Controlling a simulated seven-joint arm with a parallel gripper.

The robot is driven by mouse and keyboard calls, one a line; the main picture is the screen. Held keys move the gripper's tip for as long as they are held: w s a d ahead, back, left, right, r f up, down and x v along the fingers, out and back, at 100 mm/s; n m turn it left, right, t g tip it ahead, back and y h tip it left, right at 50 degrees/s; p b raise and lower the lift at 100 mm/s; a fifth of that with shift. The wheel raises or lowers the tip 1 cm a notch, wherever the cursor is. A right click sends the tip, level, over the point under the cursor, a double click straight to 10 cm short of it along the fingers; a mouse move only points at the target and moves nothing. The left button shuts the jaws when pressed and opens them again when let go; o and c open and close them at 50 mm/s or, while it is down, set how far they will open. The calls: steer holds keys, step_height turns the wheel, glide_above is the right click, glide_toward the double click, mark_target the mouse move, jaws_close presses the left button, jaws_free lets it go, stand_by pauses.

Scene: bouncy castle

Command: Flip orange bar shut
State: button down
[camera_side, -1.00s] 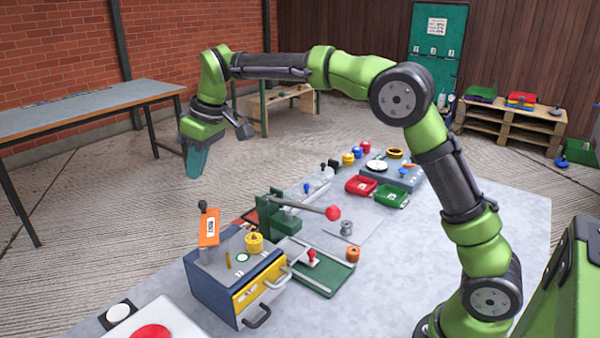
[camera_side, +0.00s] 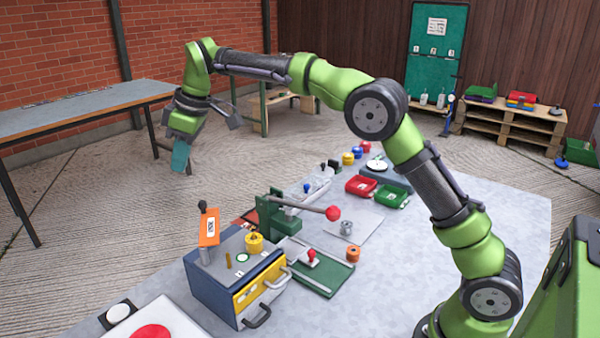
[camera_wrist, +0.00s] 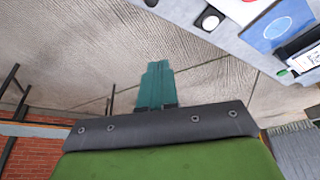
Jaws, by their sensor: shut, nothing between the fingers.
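The orange bar (camera_side: 209,231) stands raised on a post at the back left of a blue box (camera_side: 212,287). It carries a white label and has a black knob at its top. My gripper (camera_side: 181,158) is in the air up and to the left of the bar, beyond the table's far edge, touching nothing. Its teal fingers are together and empty. In the wrist view the gripper (camera_wrist: 156,85) points over the bare floor, and I cannot make out the orange bar there.
The box top also holds a yellow knob (camera_side: 254,242) and a brass peg. A green press with a red-knobbed lever (camera_side: 333,213) stands just behind and right of the box. A large red button (camera_side: 153,332) lies at the front left. Air around the gripper is free.

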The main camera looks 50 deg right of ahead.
step_height(320, 180, down, 8)
steer(key=shift+s+d+f, duration=0.15)
steer(key=shift+s+d, duration=0.25)
steer(key=shift+s, duration=0.05)
